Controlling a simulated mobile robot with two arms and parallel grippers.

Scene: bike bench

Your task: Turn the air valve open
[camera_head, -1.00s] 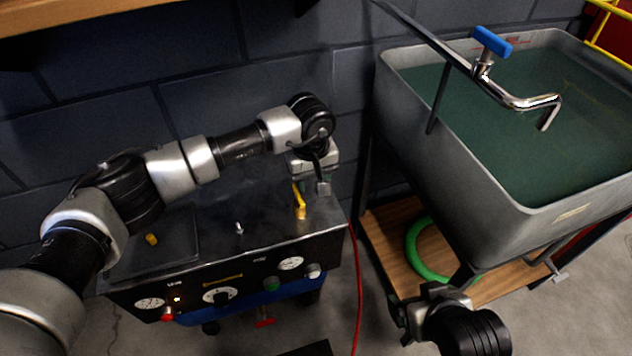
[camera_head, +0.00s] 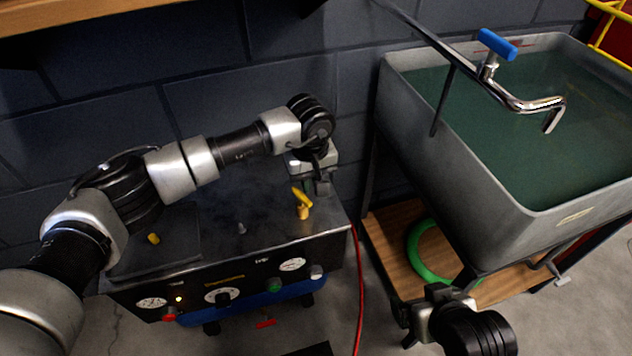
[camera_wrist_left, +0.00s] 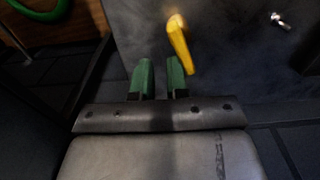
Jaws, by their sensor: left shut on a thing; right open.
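The air valve's yellow lever (camera_head: 301,197) stands on a yellow base near the right end of the dark bench unit's top. In the head view the lever points up and to the left, away from the front edge. My left gripper (camera_head: 318,186) is just behind and right of it, pointing down. In the left wrist view the lever (camera_wrist_left: 180,45) runs down to the right-hand green finger of my left gripper (camera_wrist_left: 161,78). My right gripper (camera_head: 415,318) is open and empty at the bottom.
A water tank (camera_head: 455,165) with a blue-handled tap (camera_head: 497,44) stands right. A red hose (camera_head: 359,290) hangs between them.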

